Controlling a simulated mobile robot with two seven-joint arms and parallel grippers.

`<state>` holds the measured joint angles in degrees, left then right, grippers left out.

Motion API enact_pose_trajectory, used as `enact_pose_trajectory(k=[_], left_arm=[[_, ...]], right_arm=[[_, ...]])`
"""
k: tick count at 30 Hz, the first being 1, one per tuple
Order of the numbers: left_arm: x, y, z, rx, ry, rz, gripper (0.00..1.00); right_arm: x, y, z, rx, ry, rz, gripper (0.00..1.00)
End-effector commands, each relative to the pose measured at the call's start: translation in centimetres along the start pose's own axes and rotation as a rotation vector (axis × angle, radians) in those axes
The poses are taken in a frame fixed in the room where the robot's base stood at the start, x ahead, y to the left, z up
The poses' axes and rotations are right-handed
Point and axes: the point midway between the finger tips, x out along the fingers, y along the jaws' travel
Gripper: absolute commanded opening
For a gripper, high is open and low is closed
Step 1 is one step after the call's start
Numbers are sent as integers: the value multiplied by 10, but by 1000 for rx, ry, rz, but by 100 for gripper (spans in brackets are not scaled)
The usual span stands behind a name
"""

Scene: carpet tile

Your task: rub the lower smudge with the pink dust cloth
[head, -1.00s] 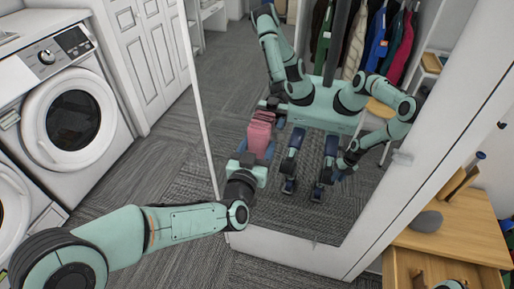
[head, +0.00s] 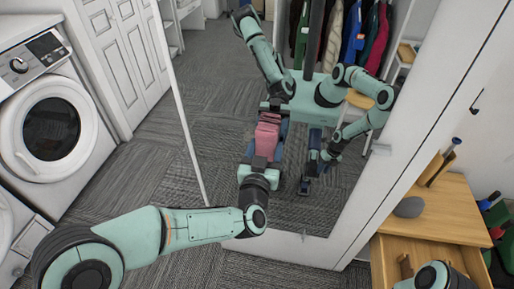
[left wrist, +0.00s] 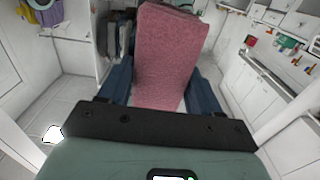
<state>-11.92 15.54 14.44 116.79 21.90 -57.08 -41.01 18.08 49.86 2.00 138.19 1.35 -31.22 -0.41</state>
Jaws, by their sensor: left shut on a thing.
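The pink dust cloth (head: 267,138) is a folded pad between the blue fingers of my left gripper (head: 266,150), in front of the tall mirror (head: 330,205). In the left wrist view the cloth (left wrist: 165,60) stands up between both fingers of my left gripper (left wrist: 162,85), which is shut on it. The cloth overlaps its own reflection, so I cannot tell whether it touches the glass. I cannot make out the lower smudge clearly; the cloth and reflections cover part of the glass. My right gripper is out of direct view; only my right arm shows at the lower right.
A washing machine (head: 50,130) stands at the left by white doors (head: 120,50). A wooden cabinet (head: 450,215) with an open drawer and a grey rounded object (head: 409,207) stands right of the white mirror frame (head: 400,170). Grey carpet (head: 200,265) is clear in front.

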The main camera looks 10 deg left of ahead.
Motion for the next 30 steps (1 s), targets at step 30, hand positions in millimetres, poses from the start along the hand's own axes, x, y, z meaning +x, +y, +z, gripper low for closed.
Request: enact_pose_trajectory(k=[30], left_arm=[[4,-44,0,1,3,-12,39]], right_arm=[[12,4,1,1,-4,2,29]])
